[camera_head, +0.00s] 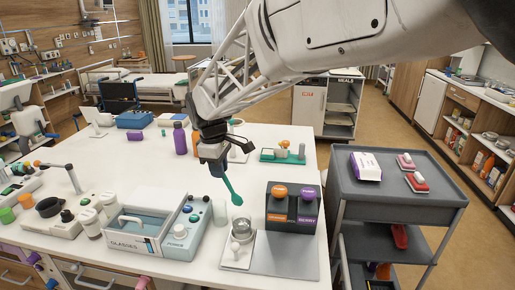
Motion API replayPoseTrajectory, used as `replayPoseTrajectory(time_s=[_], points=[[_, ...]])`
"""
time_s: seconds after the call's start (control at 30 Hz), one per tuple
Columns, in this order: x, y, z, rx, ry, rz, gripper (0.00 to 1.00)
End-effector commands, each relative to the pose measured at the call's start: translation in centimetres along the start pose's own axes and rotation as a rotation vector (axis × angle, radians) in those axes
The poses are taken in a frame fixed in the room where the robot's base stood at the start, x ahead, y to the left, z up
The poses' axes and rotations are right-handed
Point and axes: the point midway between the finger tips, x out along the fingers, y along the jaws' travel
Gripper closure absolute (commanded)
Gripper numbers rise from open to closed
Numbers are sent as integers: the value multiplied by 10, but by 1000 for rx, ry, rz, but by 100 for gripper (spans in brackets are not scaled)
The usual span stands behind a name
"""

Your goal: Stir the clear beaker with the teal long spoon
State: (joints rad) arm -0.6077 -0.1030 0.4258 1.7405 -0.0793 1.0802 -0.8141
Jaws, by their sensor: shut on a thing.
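My gripper (214,158) is shut on the teal long spoon (231,189) above the middle of the white table. The spoon hangs tilted, its bowl end down and to the right; its upper end is hidden in the jaws. What the beaker holds is too small to make out.
A dark dispenser box (292,222) with orange and purple tops stands right of the beaker, behind a grey plate (285,256). A glasses tray (146,222) lies to the left. A purple bottle (180,138) stands behind my gripper. A grey cart (435,199) stands at the right.

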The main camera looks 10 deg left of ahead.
Motion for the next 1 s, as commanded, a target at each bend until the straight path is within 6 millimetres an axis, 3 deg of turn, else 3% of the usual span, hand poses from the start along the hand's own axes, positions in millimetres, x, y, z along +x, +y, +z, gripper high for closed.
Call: replayPoseTrajectory(time_s=[0.67,1.0], points=[[30,-4,-23,-1,1,1,100],[48,-4,-16,0,0,0,100]])
